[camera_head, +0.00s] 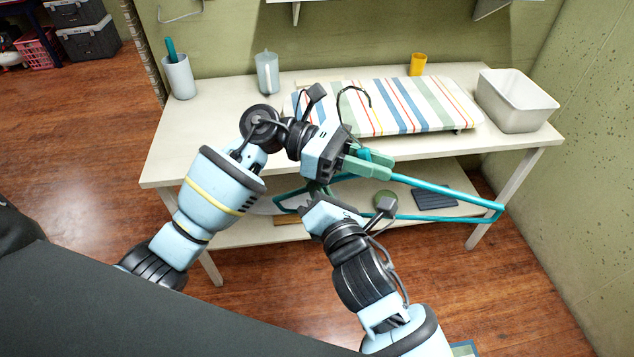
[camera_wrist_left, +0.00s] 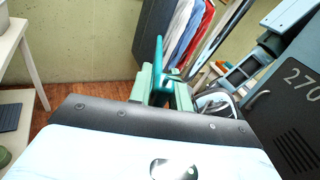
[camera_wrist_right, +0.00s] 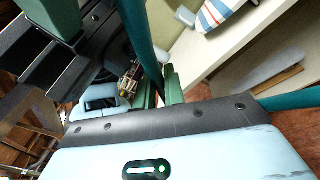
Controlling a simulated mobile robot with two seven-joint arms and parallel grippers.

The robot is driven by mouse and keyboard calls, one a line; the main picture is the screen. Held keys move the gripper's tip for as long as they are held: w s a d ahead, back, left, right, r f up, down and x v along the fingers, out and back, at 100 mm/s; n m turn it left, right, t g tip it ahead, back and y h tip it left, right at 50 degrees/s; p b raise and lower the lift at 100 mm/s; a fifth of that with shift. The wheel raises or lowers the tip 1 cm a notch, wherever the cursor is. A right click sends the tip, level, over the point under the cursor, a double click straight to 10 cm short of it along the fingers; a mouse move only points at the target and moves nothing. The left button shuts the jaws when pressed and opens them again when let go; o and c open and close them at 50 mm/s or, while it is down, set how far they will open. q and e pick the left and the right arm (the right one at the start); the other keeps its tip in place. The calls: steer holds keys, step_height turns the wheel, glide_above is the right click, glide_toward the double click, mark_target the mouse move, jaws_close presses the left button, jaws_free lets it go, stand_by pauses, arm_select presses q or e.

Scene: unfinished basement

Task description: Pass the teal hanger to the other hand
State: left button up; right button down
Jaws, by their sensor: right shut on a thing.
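The teal hanger (camera_head: 440,188) is held out over the table's front edge, its long frame reaching right and its other end showing left of my grippers. My left gripper (camera_head: 366,158) is around the hanger near its hook, with green fingers apart on either side. The left wrist view shows the teal hanger (camera_wrist_left: 160,65) between those fingers. My right gripper (camera_head: 318,190) is below and left of the left one, shut on the hanger. In the right wrist view the teal bar (camera_wrist_right: 140,40) runs down to its fingers; the exact contact is partly hidden.
The lower shelf holds a dark flat item (camera_head: 434,197) and a green round thing (camera_head: 385,199).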

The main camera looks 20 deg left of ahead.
arm_select(q)
steer(key=o, duration=0.4)
